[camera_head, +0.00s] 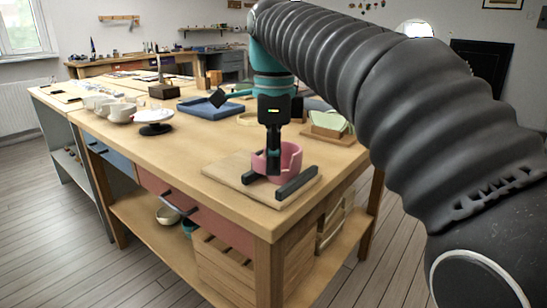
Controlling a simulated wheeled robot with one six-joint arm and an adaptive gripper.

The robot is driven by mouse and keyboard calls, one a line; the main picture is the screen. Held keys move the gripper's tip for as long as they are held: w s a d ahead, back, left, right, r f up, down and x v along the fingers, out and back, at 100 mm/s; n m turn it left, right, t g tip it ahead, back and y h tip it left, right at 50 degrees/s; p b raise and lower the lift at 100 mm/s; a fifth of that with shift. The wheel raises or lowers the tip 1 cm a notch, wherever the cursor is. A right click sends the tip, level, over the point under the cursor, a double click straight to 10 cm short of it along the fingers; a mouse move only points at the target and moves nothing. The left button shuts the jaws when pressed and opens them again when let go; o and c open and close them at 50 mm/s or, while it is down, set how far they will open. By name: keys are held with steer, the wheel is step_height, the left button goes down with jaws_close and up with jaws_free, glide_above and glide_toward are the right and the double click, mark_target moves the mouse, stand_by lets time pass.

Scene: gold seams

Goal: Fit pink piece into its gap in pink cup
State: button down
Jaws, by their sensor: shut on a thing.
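The pink cup (291,157) stands on a wooden board (228,172) near the front right corner of the workbench. Two dark bars, one at the left (254,176) and one at the right (297,183), lie beside it on the board. My gripper (273,166) points down at the cup's near side, in front of its wall. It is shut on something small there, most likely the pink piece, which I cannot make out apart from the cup. The fingers hide part of the cup's wall, and the gap is not clearly seen.
A blue tray (211,108) lies behind the board. A wooden box with a green item (328,121) stands at back right. The bench front is clear.

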mark_target(286, 170)
steer(key=shift+w+d+f, duration=0.1)
steer(key=shift+w+d, duration=0.1)
steer(key=shift+w, duration=0.35)
steer(key=shift+w+d+f, duration=0.1)
steer(key=shift+w+d, duration=0.05)
steer(key=shift+w, duration=0.35)
steer(key=shift+w+d+r+p, duration=0.15)
steer(key=shift+w+d+p, duration=0.1)
steer(key=shift+w+p, duration=0.2)
steer(key=shift+w+d+p, duration=0.25)
steer(key=shift+w+p, duration=0.1)
steer(key=shift+w, duration=0.15)
steer(key=shift+w+d+p, duration=0.2)
steer(key=shift+w+p, duration=0.1)
steer(key=shift+w, duration=0.15)
steer(key=shift+f, duration=0.5)
stand_by(0.7)
steer(key=shift+d+n, duration=0.1)
steer(key=shift+n, duration=0.3)
stand_by(0.6)
steer(key=shift+f, duration=0.25)
stand_by(1.2)
steer(key=c, duration=0.7)
jaws_free()
steer(key=shift+r, duration=0.15)
